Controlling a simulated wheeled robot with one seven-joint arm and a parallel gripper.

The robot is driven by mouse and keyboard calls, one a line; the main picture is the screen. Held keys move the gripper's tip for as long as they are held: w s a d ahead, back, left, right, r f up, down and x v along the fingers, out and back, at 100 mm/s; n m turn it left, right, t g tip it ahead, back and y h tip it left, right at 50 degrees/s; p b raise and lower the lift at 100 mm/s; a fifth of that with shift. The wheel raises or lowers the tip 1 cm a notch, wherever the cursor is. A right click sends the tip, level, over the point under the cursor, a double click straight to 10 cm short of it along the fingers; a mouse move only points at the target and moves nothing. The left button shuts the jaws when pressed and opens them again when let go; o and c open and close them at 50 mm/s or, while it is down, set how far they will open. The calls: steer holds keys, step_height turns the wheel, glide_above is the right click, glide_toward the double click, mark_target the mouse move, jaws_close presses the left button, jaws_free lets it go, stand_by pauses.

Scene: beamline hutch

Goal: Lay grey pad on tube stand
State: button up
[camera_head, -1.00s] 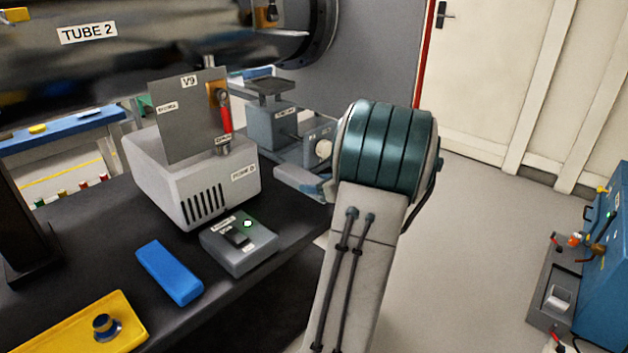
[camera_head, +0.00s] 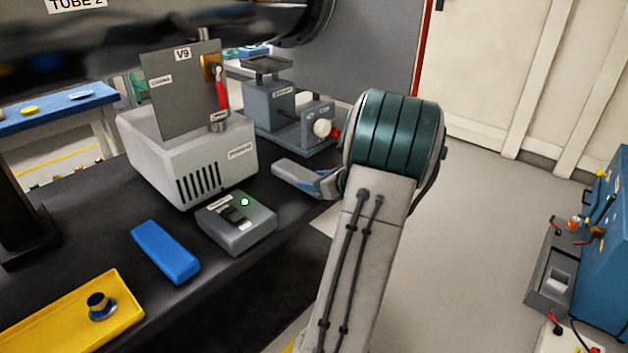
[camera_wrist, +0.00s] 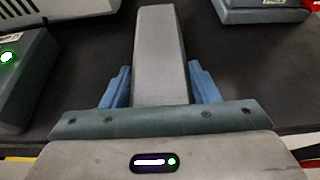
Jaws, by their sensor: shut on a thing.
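The grey pad (camera_head: 296,175) is a long flat bar, held level out over the black bench. My gripper (camera_head: 322,185) has blue fingers shut on one end of it, partly hidden by my arm in the head view. In the wrist view the pad (camera_wrist: 160,50) points straight away between the two blue fingers (camera_wrist: 160,84). A grey stand (camera_head: 268,105) with a flat dark top plate (camera_head: 267,64) stands behind the pad, near the tube marked TUBE 2 (camera_head: 100,40). The stand's small label is not readable. The pad is apart from it.
A white vented box (camera_head: 190,165) with an upright V9 plate stands left of the pad. A grey switch box (camera_head: 238,228) with a green light, a blue block (camera_head: 166,252) and a yellow tray (camera_head: 60,325) lie nearer. A white-and-red knob (camera_head: 325,129) projects from the stand.

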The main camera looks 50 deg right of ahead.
steer(key=o, duration=1.4)
steer(key=shift+c, duration=0.2)
steer(key=p+v, duration=0.1)
steer(key=v, duration=1.9)
steer(key=shift+r+p, duration=0.3)
steer(key=shift+r, duration=0.15)
steer(key=shift+s, duration=0.15)
